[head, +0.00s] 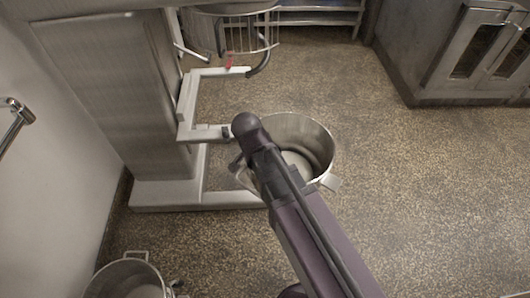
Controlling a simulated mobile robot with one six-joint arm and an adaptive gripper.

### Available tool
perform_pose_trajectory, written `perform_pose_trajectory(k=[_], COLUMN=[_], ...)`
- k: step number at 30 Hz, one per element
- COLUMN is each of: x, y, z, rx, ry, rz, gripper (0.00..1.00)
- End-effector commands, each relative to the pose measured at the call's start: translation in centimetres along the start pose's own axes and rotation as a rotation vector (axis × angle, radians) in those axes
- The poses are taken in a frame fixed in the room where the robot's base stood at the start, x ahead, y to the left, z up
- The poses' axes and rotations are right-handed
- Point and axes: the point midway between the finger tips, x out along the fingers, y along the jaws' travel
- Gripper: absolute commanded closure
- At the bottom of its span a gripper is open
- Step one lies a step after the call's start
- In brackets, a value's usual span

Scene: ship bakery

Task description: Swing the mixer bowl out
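The floor mixer's grey column (120,90) stands at the left in the head view. Its bowl support (205,131) reaches out to the right, with a red part (229,62) on the arm above it. The round metal mixer bowl (318,140) is open at the top and appears empty, right of the support. A handle (332,182) sticks out at its lower right. My dark arm crosses in front of the bowl and hides its left side. I cannot make out my gripper's fingers. A small grey bracket-like piece shows left of my arm; I cannot tell what it belongs to.
A wire guard (250,38) hangs at the mixer head. Another metal bowl (130,278) is at the lower left. A steel oven (480,55) stands at the upper right and a low shelf (315,18) at the back. The speckled floor (430,190) on the right is clear.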

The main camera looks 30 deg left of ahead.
Motion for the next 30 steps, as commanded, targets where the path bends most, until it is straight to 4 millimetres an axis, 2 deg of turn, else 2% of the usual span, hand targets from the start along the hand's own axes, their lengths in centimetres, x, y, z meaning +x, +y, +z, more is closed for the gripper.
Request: perform_pose_trajectory(k=[6, 25, 30], x=[-0.84, -0.86, -0.63], y=[-0.04, -0.16, 0.38], z=[0.00, 0.12, -0.46], rx=[0.000, -0.002, -0.004], ry=[0.000, 0.000, -0.005], rz=[0.000, -0.001, 0.004], gripper=[1.00, 1.00, 1.00])
